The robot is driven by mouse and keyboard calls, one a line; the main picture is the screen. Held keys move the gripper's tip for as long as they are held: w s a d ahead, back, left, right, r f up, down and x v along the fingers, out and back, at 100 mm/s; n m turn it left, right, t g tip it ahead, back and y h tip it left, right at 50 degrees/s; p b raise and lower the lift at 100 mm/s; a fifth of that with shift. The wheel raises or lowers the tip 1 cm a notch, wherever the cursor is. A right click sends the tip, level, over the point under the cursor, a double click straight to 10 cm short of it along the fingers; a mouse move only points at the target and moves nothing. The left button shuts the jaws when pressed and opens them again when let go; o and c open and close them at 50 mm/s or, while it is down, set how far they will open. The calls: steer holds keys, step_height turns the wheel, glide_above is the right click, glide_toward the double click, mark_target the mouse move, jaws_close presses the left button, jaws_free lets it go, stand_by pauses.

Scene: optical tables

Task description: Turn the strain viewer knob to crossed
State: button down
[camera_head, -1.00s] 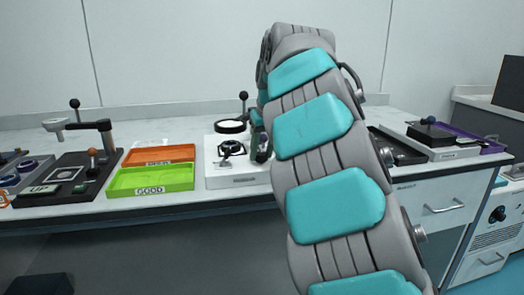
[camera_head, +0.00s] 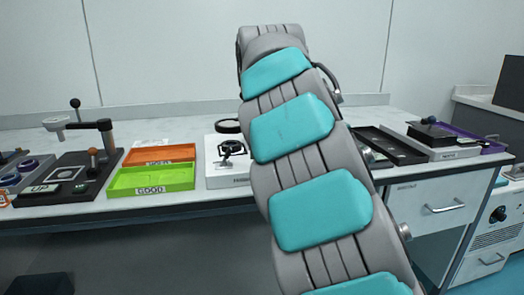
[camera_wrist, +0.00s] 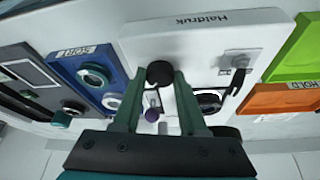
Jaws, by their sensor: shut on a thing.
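The strain viewer is a white box (camera_head: 214,176) with a black ring (camera_head: 228,126) above it, left of my arm in the head view. In the wrist view its white housing (camera_wrist: 205,35) carries a printed label. My gripper (camera_wrist: 160,70) is shut on a dark round knob (camera_wrist: 160,75) at the housing's edge. A small purple ball (camera_wrist: 150,99) shows between the fingers, nearer the wrist. My arm hides the gripper and the knob in the head view. The knob's angle and any crossed mark cannot be read.
Left of the viewer lie a green GOOD tray (camera_head: 121,181) and an orange tray (camera_head: 184,152). A dark stand with a lever (camera_head: 94,161) is further left. A black tray (camera_head: 401,153) and a purple tray (camera_head: 493,146) lie right of my arm.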

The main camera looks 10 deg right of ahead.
steer(key=m, duration=0.2)
steer(key=m+h, duration=0.1)
steer(key=m, duration=0.1)
steer(key=shift+w+a+m+g+h, duration=0.1)
steer(key=shift+a+m+g+h, duration=0.1)
steer(key=shift+m+g+h, duration=0.6)
steer(key=shift+m+h, duration=0.1)
steer(key=shift+m, duration=1.3)
steer(key=shift+c, duration=2.2)
jaws_free()
steer(key=shift+r, duration=0.1)
